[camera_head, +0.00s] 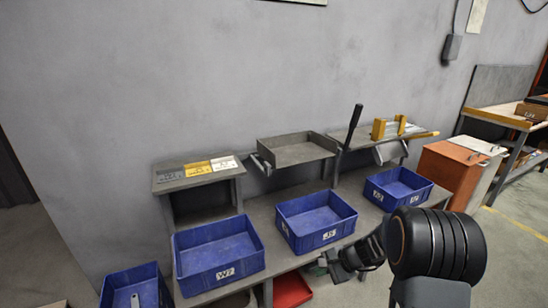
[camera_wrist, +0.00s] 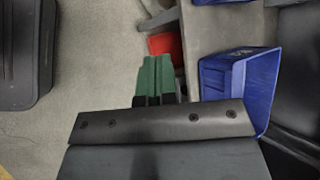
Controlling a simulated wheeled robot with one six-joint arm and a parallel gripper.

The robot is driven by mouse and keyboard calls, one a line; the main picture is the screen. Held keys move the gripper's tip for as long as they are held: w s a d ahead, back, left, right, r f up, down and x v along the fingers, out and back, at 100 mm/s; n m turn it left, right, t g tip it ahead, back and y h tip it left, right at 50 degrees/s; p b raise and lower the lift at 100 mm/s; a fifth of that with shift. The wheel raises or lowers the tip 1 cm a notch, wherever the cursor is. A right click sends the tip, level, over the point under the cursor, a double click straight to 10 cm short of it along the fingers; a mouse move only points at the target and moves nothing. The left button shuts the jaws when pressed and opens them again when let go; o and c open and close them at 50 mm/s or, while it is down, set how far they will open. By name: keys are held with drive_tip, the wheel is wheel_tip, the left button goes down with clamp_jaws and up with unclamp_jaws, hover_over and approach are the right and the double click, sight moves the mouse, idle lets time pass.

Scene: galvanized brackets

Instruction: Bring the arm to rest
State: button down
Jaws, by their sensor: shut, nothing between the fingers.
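My gripper (camera_head: 324,264) hangs in front of the bench's front edge, below the middle and right blue bins. Its green fingers (camera_wrist: 154,80) are closed together with nothing between them in the wrist view. Part of my arm crosses the lower right of the head view. In the wrist view, bare floor lies left of the fingers and a blue bin (camera_wrist: 240,80) stands to their right, apart from them.
On the bench stand blue bins: the left one (camera_head: 220,275), the middle one (camera_head: 325,240) and the right one (camera_head: 415,197). Another blue bin (camera_head: 155,292) at lower left holds a pale piece. A red bin (camera_head: 292,290) sits low. An orange cabinet (camera_head: 448,175) stands right.

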drive_tip(key=s+r+n+h+p, duration=0.4)
drive_tip(key=s+r+p, duration=0.4)
drive_tip(key=r, duration=0.9)
drive_tip(key=s+d+r+n+t+h+p, duration=0.1)
drive_tip(key=s+r+n+h+p, duration=0.2)
drive_tip(key=r, duration=1.4)
drive_tip(key=s+n+p, duration=0.4)
drive_tip(key=s, duration=0.2)
drive_tip(key=shift+s+d+n+h+p, duration=0.2)
drive_tip(key=shift+s+n+h+p, duration=0.1)
drive_tip(key=shift+s+h+p, duration=0.1)
drive_tip(key=shift+r, duration=0.1)
